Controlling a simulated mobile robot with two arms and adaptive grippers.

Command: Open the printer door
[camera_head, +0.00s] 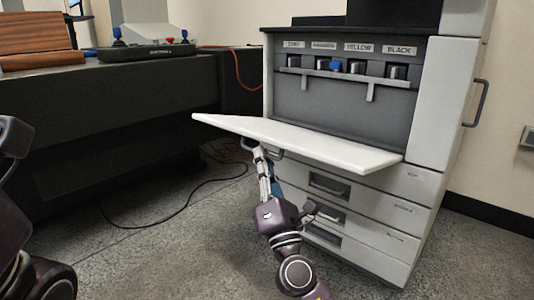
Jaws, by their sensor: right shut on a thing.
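The printer (425,100) stands right of centre. Its white front door (300,140) is hinged at the bottom and swung down to about level, showing the toner bay (335,105) with labels such as YELLOW and BLACK. My right gripper (263,152) is below the door's outer edge, shut on the door handle (272,153), which is partly hidden by the fingers and the door. At the left edge dark parts of my left arm (45,278) show; the left gripper's fingers are not visible.
Drawers (385,220) with recessed handles lie under the door. A dark table (110,140) with a black device (147,52) stands at left. A black cable (165,203) lies on the grey floor. A side handle (482,103) juts from the printer's right.

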